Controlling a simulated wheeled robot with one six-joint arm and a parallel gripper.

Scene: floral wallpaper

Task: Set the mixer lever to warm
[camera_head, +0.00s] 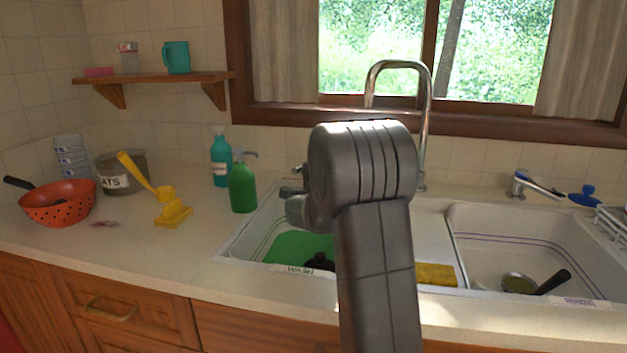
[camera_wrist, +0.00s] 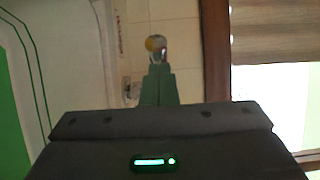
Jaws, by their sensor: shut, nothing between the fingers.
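A tall chrome tap (camera_head: 428,110) with a curved spout rises behind the sinks, its lower part partly behind my arm. A small chrome fitting (camera_head: 517,183) with a slanted, lever-like arm stands at the back of the right basin. I cannot tell which carries the mixer lever. In the wrist view, my gripper (camera_wrist: 158,72) is shut and empty. Just past its tips, a small rounded shiny thing with a yellow patch (camera_wrist: 156,44) shows, blurred; whether they touch is unclear. In the head view, my arm hides most of the gripper.
The left basin (camera_head: 232,248) holds something green, the right basin (camera_head: 500,230) a dark-handled pan (camera_head: 518,284). A green bottle (camera_head: 243,188) and a teal bottle (camera_head: 221,160) stand left of the sinks. A red colander (camera_head: 58,204) is farther left. The front left counter is clear.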

